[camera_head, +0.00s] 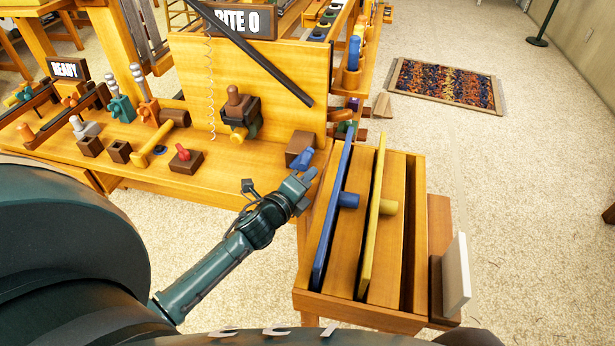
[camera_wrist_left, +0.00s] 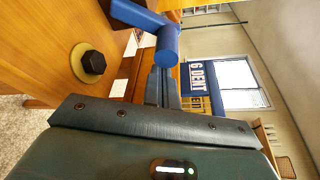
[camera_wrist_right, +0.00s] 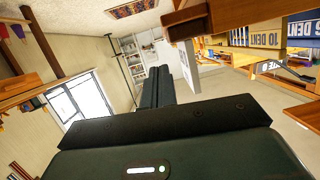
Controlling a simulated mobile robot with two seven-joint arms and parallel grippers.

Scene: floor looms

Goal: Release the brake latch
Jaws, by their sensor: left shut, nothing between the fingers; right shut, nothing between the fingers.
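A brown block (camera_head: 301,147) with a short blue lever (camera_head: 303,160) stands at the right end of the loom bench. The lever may be the brake latch; I cannot be sure. My left gripper (camera_head: 306,178) is shut and empty, its tips just below and right of this lever. In the left wrist view, a blue bar with a round blue end (camera_wrist_left: 168,47) lies just beyond the shut fingers (camera_wrist_left: 161,80); I cannot tell whether they touch. My right gripper (camera_wrist_right: 157,78) shows only in the right wrist view, shut and empty, pointing over open floor.
A blue pedal (camera_head: 334,210) and a yellow pedal (camera_head: 374,220), each with a peg, lie right of my left gripper. A red-knobbed block (camera_head: 184,160) and a wooden mallet (camera_head: 152,143) lie on the bench. A dark bar (camera_head: 262,62) slants above.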

